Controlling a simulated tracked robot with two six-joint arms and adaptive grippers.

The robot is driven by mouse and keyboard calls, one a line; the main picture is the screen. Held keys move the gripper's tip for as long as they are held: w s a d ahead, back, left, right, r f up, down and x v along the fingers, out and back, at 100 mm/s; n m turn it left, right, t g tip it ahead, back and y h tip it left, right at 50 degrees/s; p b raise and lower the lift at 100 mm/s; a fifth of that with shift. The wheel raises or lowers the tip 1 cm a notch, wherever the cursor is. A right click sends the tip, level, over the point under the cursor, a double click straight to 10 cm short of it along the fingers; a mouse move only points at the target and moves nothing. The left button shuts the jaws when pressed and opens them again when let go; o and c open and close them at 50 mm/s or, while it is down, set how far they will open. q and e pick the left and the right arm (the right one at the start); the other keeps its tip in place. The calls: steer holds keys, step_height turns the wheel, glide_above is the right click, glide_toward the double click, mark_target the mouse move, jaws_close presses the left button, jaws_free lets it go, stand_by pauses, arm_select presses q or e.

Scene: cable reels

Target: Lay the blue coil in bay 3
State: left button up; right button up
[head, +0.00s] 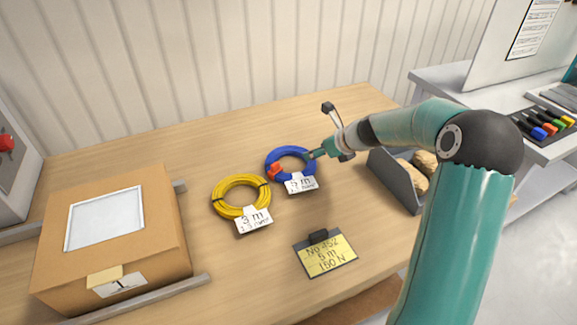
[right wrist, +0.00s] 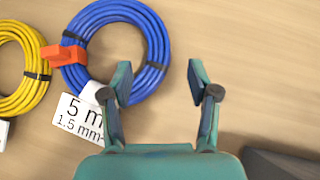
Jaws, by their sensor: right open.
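The blue coil (head: 290,151) lies flat on the wooden table, with an orange clip (head: 274,170) on its left side and a white tag (head: 300,184) reading 5 m at its front. In the right wrist view the blue coil (right wrist: 157,48) has black ties. My right gripper (head: 318,153) is at the coil's right side in the head view. In the wrist view the open right gripper (right wrist: 158,78) has its left finger overlapping the coil and its right finger over bare table; contact cannot be told. My left gripper is not in view. No bay marked 3 is visible.
A yellow coil (head: 240,211) tagged 3 m lies left of the blue one. A cardboard box (head: 125,250) sits between metal rails at left. A grey bin (head: 395,180) with brown contents is at right. Table behind the coils is clear.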

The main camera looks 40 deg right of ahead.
steer(key=shift+x, duration=2.7)
steer(key=shift+w+a+r, duration=0.1)
steer(key=shift+r, duration=0.05)
jaws_close()
